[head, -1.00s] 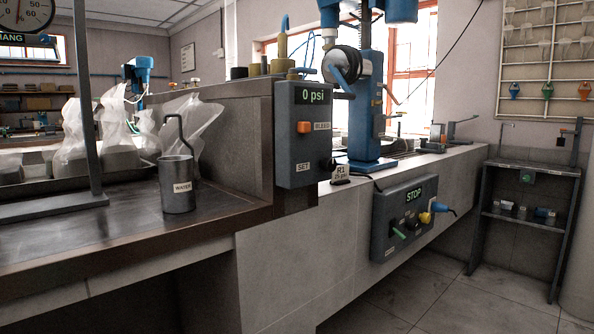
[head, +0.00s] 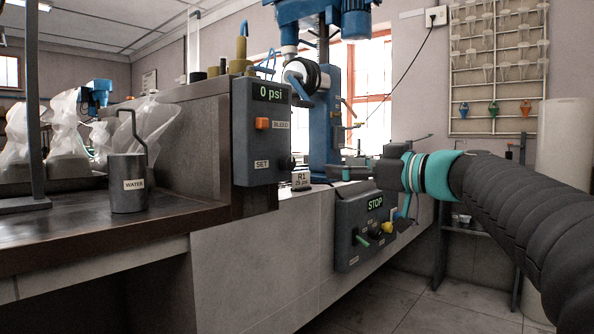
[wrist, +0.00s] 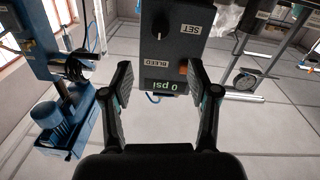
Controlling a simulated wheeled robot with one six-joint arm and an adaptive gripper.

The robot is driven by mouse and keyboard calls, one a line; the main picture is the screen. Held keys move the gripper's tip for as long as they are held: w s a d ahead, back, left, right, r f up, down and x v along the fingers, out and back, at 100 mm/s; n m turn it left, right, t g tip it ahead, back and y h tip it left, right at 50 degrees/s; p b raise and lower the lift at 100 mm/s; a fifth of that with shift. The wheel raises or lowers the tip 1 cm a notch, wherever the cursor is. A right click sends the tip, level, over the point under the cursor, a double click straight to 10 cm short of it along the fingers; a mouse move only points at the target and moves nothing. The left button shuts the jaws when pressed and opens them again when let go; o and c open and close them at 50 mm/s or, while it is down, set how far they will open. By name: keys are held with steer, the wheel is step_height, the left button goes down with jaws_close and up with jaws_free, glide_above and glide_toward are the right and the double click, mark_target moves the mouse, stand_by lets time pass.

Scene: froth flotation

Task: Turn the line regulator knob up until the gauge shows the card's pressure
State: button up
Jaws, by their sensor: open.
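The grey regulator box (head: 262,135) stands at the bench corner; its lit gauge (head: 269,93) reads 0 psi. Its dark SET knob (head: 288,163) is low on the face; in the wrist view, which is upside down, the knob (wrist: 160,28) shows a white pointer mark. The card (head: 301,180) beside the box says R1 and a small psi figure, perhaps 25. My gripper (wrist: 160,85) is open and empty; in the wrist view its fingers frame the gauge end of the box, apart from the knob. In the head view my gripper (head: 340,172) is right of the box.
An orange BLEED button (head: 262,124) sits above the knob. A STOP panel (head: 365,235) with levers is below my arm. A blue machine (head: 325,110) stands behind, and a WATER can (head: 128,183) is on the left bench.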

mark_target(292, 164)
steer(key=p+x, duration=0.2)
steer(key=x, duration=1.1)
steer(key=shift+a, duration=0.25)
steer(key=shift+c, duration=0.3)
jaws_close()
